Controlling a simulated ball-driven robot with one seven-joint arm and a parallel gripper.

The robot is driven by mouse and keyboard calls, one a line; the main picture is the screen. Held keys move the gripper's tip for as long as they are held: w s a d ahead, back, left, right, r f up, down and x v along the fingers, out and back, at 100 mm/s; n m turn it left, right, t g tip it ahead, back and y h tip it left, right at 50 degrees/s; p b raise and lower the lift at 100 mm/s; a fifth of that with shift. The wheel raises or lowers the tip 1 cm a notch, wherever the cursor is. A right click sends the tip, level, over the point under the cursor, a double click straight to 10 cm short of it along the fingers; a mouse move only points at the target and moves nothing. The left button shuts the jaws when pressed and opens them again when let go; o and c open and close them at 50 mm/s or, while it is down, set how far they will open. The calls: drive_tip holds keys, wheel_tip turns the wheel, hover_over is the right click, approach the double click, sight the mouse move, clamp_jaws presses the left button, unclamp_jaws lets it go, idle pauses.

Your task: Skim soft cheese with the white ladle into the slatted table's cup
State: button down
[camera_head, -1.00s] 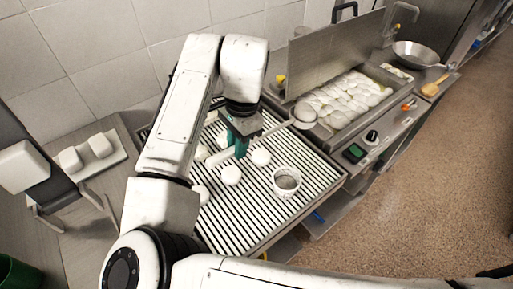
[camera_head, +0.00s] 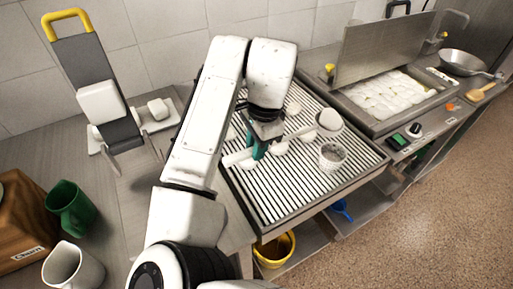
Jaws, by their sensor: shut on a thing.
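My gripper (camera_head: 261,146), with teal fingers, is shut on the handle of the white ladle (camera_head: 237,158) above the slatted table (camera_head: 279,196). The ladle's round bowl (camera_head: 330,121) points right, behind and slightly left of the small whitish cup (camera_head: 333,156) in this view. I cannot tell whether the bowl holds anything. The cup stands upright on the slats near the right side. White cheese lumps lie on the slats, one (camera_head: 279,148) close to the fingers and another (camera_head: 293,107) farther back. Soft white cheese (camera_head: 388,96) fills the vat (camera_head: 424,103) at right.
The vat's raised metal lid (camera_head: 381,50) stands behind it. A metal pan (camera_head: 464,63) sits far right. At left are a slicer-like device (camera_head: 85,88), a green jug (camera_head: 70,207) and a white jug (camera_head: 72,268). A yellow bucket (camera_head: 274,250) stands below the table.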

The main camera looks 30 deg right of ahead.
drive_tip(key=shift+s+d+f+t+b, duration=0.1)
drive_tip(key=shift+f+t+b, duration=0.15)
drive_tip(key=shift+t+b, duration=1.25)
drive_tip(key=shift+s+d+f+t+b, duration=0.15)
drive_tip(key=shift+t+b, duration=0.45)
drive_tip(key=shift+b, duration=1.8)
drive_tip(key=t+b, duration=0.2)
drive_tip(key=b, duration=0.2)
drive_tip(key=t+b, duration=0.2)
drive_tip(key=b, duration=0.2)
drive_tip(key=shift+s+f+m+t, duration=0.15)
drive_tip(key=shift+s+m+t, duration=0.15)
drive_tip(key=shift+s, duration=0.1)
drive_tip(key=shift+s+t+b, duration=0.1)
drive_tip(key=shift+t+b, duration=0.4)
drive_tip(key=shift+b, duration=0.1)
drive_tip(key=shift+r, duration=0.2)
